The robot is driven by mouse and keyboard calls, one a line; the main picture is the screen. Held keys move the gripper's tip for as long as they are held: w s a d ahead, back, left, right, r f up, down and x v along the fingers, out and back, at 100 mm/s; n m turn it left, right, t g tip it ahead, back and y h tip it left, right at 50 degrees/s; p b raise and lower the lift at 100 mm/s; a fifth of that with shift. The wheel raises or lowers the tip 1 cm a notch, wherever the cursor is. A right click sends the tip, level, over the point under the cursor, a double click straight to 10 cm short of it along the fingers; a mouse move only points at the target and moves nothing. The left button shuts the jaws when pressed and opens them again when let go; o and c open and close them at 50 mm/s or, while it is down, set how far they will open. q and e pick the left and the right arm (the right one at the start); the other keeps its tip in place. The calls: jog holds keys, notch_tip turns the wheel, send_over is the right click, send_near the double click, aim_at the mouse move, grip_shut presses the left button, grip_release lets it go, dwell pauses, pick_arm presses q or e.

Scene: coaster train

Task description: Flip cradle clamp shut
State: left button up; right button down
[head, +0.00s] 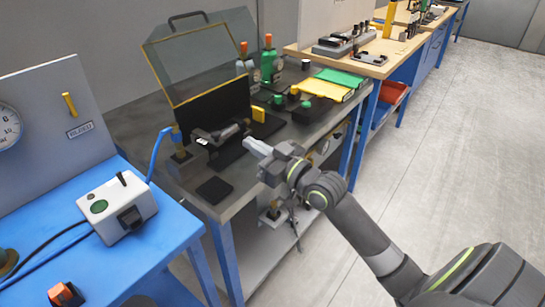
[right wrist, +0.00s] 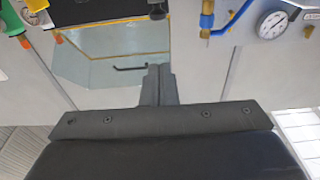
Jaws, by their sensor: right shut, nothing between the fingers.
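A dark cradle-like fixture (head: 222,134) sits on the grey workbench, in front of a black upright panel. It seems to hold a dark, roughly cylindrical part; I cannot make out which way its clamp lies. My right gripper (head: 250,143) reaches in from the lower right. Its fingers are together and empty, just right of the fixture and apparently apart from it. In the right wrist view the shut fingertips (right wrist: 159,70) stand before the clear panel. A small dark part (right wrist: 157,10) at the top edge there may belong to the fixture. My left gripper is not in view.
A raised clear lid (head: 195,65) with a yellow frame and handle stands behind the fixture. A blue hose (head: 157,150) and brass fitting are at its left. Green and yellow items (head: 330,85) lie right. A black pad (head: 214,190) lies in front. A blue bench (head: 120,270) stands left.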

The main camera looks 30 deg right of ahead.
jog(key=shift+v, duration=2.7)
